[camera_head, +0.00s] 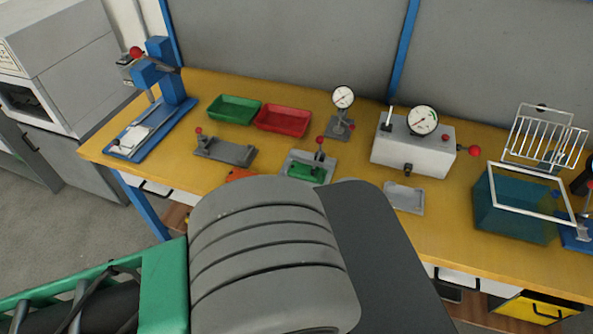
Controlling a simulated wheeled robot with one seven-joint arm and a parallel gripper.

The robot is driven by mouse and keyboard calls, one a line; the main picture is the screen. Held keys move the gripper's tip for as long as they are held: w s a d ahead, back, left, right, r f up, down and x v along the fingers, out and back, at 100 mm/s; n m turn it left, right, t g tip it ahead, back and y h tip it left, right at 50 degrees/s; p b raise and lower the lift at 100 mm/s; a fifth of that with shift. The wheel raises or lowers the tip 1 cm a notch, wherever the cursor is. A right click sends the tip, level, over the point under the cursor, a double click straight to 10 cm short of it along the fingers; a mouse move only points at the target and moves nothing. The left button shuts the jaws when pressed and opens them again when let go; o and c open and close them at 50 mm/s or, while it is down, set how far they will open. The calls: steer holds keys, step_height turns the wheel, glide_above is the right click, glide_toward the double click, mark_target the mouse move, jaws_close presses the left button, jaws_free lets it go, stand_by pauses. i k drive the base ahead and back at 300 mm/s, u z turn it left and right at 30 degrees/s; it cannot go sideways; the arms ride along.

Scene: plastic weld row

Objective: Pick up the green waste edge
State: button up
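A small green piece (306,172) lies in a grey fixture (291,159) with a red-knobbed clamp, near the middle of the yellow bench. It looks flat; I cannot tell whether it is the green waste edge. No other loose green strip shows clearly. My gripper is not in view. A large grey ribbed body and a dark panel, likely part of my arm, fill the lower middle and hide the bench front there.
The yellow bench (455,205) holds a blue press (165,85), a green tray (234,108), a red tray (283,120), a dial gauge stand (343,98), a white gauge box (412,146) and a teal tank (515,210). An orange item (240,174) is partly hidden.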

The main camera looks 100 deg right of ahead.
mark_target(325, 172)
steer(key=k, duration=0.6)
steer(key=z, duration=1.45)
steer(key=i, duration=0.5)
steer(key=z, duration=0.05)
